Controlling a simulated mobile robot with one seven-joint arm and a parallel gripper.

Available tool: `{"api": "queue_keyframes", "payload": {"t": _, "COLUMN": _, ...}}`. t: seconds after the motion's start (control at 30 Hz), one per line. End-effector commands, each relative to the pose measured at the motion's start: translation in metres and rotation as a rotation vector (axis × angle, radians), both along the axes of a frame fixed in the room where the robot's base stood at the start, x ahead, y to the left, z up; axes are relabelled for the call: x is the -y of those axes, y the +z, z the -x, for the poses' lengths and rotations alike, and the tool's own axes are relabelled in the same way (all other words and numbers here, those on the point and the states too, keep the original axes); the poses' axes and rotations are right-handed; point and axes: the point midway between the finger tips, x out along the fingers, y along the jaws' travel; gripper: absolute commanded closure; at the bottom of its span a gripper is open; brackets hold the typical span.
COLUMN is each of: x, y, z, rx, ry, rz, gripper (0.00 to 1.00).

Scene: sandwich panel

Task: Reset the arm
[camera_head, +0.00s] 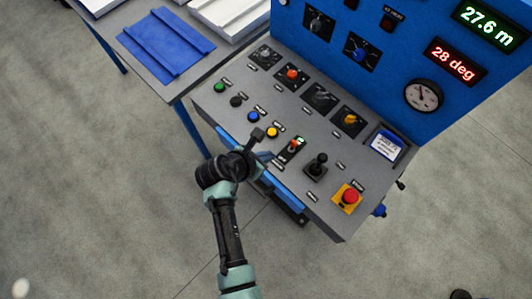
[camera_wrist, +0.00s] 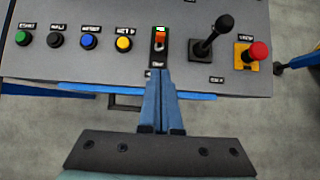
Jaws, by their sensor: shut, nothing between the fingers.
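My gripper (camera_head: 270,157) is at the front edge of the grey control panel (camera_head: 232,122), by the lit rocker switch (camera_head: 293,145). In the wrist view my gripper (camera_wrist: 159,76) has its two blue fingers together with nothing between them. Their tips appear just below the rocker switch (camera_wrist: 160,38), which has an orange-red part and a green light at its top. I cannot tell whether the tips touch the panel. My arm (camera_head: 228,225) reaches up from the bottom of the head view.
Green, black, blue and yellow buttons line the panel left of the switch. A black joystick (camera_head: 317,165) and a red emergency button (camera_head: 351,196) are to the right. A blue upright panel (camera_head: 400,35) stands behind. A side table (camera_head: 130,60) is at left; open floor lies in front.

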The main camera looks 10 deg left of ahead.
Motion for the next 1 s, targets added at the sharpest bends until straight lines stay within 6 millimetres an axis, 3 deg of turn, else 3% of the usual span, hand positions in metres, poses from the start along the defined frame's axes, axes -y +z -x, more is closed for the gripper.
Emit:
{"api": "queue_keyframes", "payload": {"t": 0.8, "x": -0.002, "y": 0.007, "z": 0.002, "rx": 0.005, "ry": -0.003, "rz": -0.005, "gripper": 1.00}}
{"api": "queue_keyframes", "payload": {"t": 0.93, "x": -0.013, "y": 0.039, "z": -0.031, "rx": 0.141, "ry": -0.097, "rz": -0.141, "gripper": 1.00}}
{"api": "queue_keyframes", "payload": {"t": 1.0, "x": -0.020, "y": 0.072, "z": -0.058, "rx": 0.265, "ry": -0.182, "rz": -0.277, "gripper": 1.00}}
